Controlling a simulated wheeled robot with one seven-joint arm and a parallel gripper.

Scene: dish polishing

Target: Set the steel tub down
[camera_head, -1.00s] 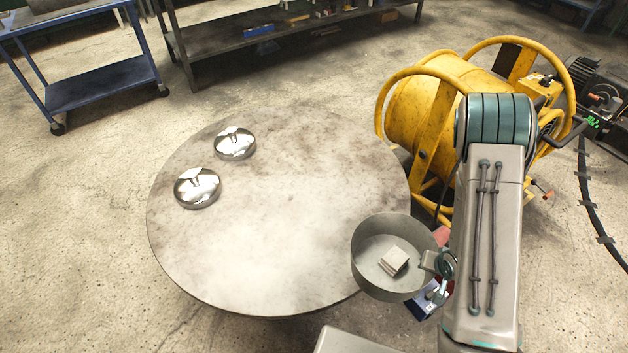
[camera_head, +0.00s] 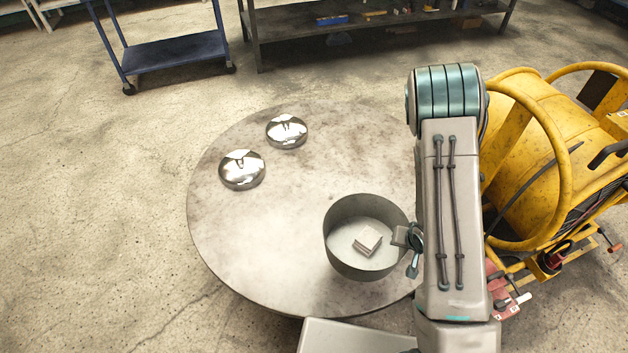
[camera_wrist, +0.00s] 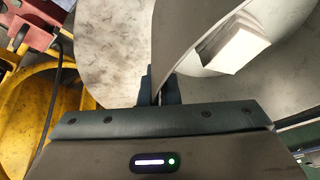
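The steel tub (camera_head: 338,254) is a round grey open pan with a pale block (camera_head: 367,240) lying inside. In the head view it is over the right front part of the round table (camera_head: 270,250). My gripper (camera_head: 408,237) is at the tub's right side, shut on its wall. The wrist view shows the fingers (camera_wrist: 157,92) pinching the tub wall (camera_wrist: 190,35), with the block (camera_wrist: 232,45) inside. I cannot tell whether the tub's bottom touches the table.
Two shiny domed steel pieces (camera_head: 242,169) (camera_head: 286,130) sit at the table's back left. A yellow cable reel (camera_head: 535,150) stands close on the right. A blue cart (camera_head: 175,52) and a dark shelf (camera_head: 370,28) are behind. The table's left front is bare.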

